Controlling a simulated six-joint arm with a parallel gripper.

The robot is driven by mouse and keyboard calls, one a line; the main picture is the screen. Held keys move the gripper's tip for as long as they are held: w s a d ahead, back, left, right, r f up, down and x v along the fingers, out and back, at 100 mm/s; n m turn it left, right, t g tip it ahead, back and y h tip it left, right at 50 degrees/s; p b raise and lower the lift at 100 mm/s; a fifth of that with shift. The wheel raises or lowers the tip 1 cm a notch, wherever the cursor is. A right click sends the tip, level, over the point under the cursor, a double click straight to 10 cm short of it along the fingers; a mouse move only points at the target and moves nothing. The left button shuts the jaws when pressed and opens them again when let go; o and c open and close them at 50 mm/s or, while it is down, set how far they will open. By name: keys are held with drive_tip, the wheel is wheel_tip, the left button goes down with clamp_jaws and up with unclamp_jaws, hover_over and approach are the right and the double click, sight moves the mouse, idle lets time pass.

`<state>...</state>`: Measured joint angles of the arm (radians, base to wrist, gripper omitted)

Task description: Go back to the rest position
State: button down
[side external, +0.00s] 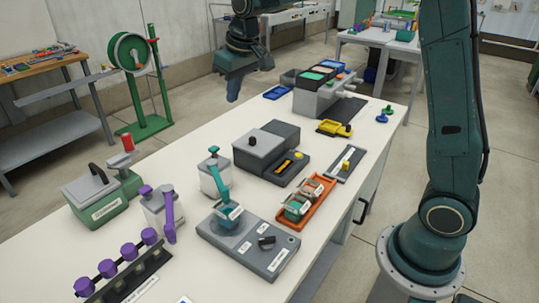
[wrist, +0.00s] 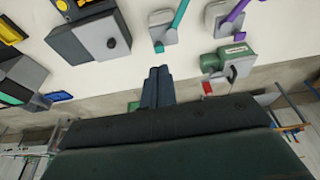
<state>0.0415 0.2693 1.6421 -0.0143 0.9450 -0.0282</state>
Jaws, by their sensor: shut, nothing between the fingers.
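My gripper (side external: 233,96) hangs at the top of the side external view, past the far long edge of the white bench (side external: 185,130). It points down and is clear of everything on the bench. In the wrist view my gripper (wrist: 158,73) shows its two dark fingers pressed together, with nothing between them.
The bench holds purple-handled valves (side external: 107,268), a teal-handled valve unit (side external: 225,218), an orange tray (side external: 325,190), a grey coloured-top unit (side external: 310,97) and a yellow tray (side external: 333,128). A green hose reel (side external: 131,52) stands on the floor behind. Air around my gripper looks free.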

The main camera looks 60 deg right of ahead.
drive_tip(key=s+a+r+t, duration=0.1)
drive_tip(key=s+r, duration=0.2)
drive_tip(key=s, duration=0.5)
drive_tip(key=s+r, duration=0.2)
drive_tip(key=s, duration=0.7)
drive_tip(key=s+f+t, duration=0.1)
drive_tip(key=s+f, duration=0.3)
drive_tip(key=s, duration=1)
drive_tip(key=shift+a, duration=0.4)
drive_tip(key=shift+w+f, duration=0.1)
